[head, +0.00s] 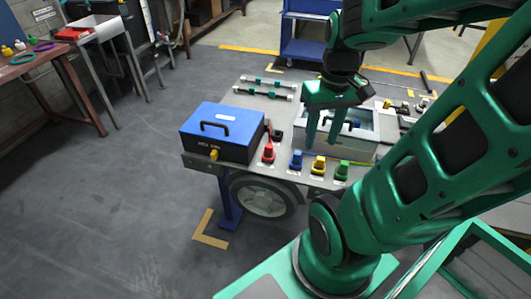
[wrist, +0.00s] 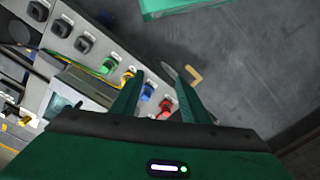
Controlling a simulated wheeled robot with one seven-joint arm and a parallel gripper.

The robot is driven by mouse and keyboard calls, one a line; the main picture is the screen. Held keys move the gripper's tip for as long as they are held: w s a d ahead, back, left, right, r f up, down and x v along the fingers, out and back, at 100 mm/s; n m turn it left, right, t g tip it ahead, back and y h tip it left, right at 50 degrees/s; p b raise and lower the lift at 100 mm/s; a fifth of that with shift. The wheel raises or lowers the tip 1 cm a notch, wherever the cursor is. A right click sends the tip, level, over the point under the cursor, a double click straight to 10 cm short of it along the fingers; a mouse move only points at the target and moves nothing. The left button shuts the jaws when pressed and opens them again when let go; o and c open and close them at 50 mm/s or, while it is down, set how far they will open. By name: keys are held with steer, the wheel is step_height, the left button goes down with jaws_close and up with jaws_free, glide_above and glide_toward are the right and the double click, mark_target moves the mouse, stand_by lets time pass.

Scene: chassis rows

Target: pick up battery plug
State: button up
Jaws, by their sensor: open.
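A row of coloured plugs stands along the front edge of the chassis top: red plug (head: 268,153), blue plug (head: 296,160), yellow plug (head: 318,164) and green plug (head: 342,170). No readable label tells me which is the battery plug. In the wrist view the blue plug (wrist: 148,90) and red plug (wrist: 165,106) show between my fingers, the yellow plug (wrist: 128,75) beside the left finger, and the green plug (wrist: 108,64) farther left. My gripper (head: 321,142) is open and empty, pointing down above and behind the row, apparently not touching any plug.
A blue box (head: 222,132) with a black handle and a yellow part on its front stands left of the plugs. A grey open case (head: 345,150) sits behind and right of them. A wheel (head: 262,195) shows below the front edge.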

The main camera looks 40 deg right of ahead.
steer(key=w+d+f+n+t, duration=0.1)
steer(key=w+f+n, duration=0.2)
steer(key=w, duration=0.2)
steer(key=w+d+f+n, duration=0.2)
steer(key=w+f+n, duration=0.1)
steer(key=w, duration=0.3)
steer(key=n+t+y, duration=0.2)
steer(key=n+y, duration=0.1)
steer(key=n, duration=0.2)
glide_toward(269, 146)
steer(key=shift+n, duration=0.3)
steer(key=shift+x, duration=5.25)
steer(key=shift+w+d, duration=0.1)
steer(key=c, duration=0.8)
